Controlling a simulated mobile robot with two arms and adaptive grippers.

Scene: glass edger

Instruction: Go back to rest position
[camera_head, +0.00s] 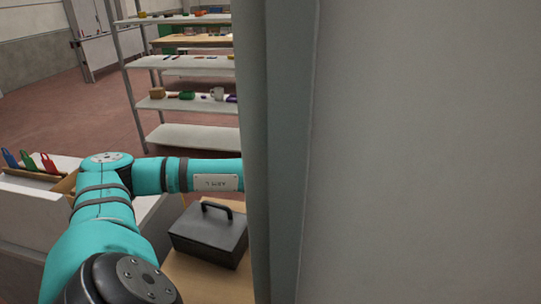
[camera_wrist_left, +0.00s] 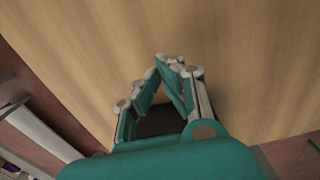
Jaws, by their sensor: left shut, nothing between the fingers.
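My left arm comes in from the left in the head view and reaches right, passing out of sight behind a large grey panel. Its gripper is hidden there. In the left wrist view my left gripper (camera_wrist_left: 168,62) has its fingertips together with nothing between them. It is in front of a light wooden surface (camera_wrist_left: 240,60); I cannot tell whether it touches it. My right arm and gripper are not in view.
The grey panel (camera_head: 420,150) fills the right half of the head view, close by. A black toolbox (camera_head: 208,240) stands on a wooden surface beneath my left arm. A shelf rack (camera_head: 180,104) stands behind. Red floor (camera_head: 60,110) is clear at the left.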

